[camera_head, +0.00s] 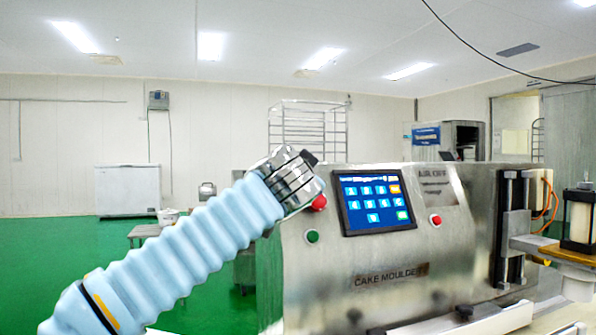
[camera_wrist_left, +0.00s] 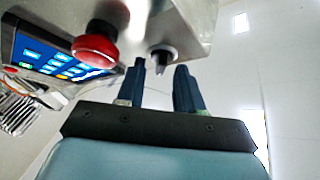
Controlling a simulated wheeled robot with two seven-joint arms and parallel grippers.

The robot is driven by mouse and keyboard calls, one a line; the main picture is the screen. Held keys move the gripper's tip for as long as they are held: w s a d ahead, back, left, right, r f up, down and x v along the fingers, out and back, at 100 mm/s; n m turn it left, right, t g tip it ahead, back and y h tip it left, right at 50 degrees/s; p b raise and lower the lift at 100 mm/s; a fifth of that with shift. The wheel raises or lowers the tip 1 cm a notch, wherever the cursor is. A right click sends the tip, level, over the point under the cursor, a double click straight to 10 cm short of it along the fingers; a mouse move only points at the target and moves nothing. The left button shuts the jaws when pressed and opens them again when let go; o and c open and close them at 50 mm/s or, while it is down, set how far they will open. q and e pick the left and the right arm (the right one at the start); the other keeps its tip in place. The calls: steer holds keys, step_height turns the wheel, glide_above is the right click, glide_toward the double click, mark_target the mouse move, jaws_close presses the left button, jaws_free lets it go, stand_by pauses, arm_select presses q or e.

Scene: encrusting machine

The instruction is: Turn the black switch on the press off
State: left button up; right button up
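The press (camera_head: 385,262) is a grey metal machine labelled CAKE MOULDER, right of centre in the head view. My left gripper (camera_head: 296,172) is at the upper left corner of its front panel. In the left wrist view my left gripper (camera_wrist_left: 160,66) is open, with its two dark fingers apart. The small dark switch (camera_wrist_left: 162,56) on the metal panel shows between and just beyond the fingertips. I cannot tell if the fingers touch it. In the head view my gripper hides the switch. My right gripper is not in view.
A red button (camera_head: 319,203) sits close beside my left gripper, and it looks large in the left wrist view (camera_wrist_left: 95,46). A blue touch screen (camera_head: 376,203), green button (camera_head: 312,236) and second red button (camera_head: 436,220) are on the panel. Open green floor (camera_head: 40,255) lies left.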

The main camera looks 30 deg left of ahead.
arm_select(q)
jaws_close()
steer(key=shift+f, duration=0.1)
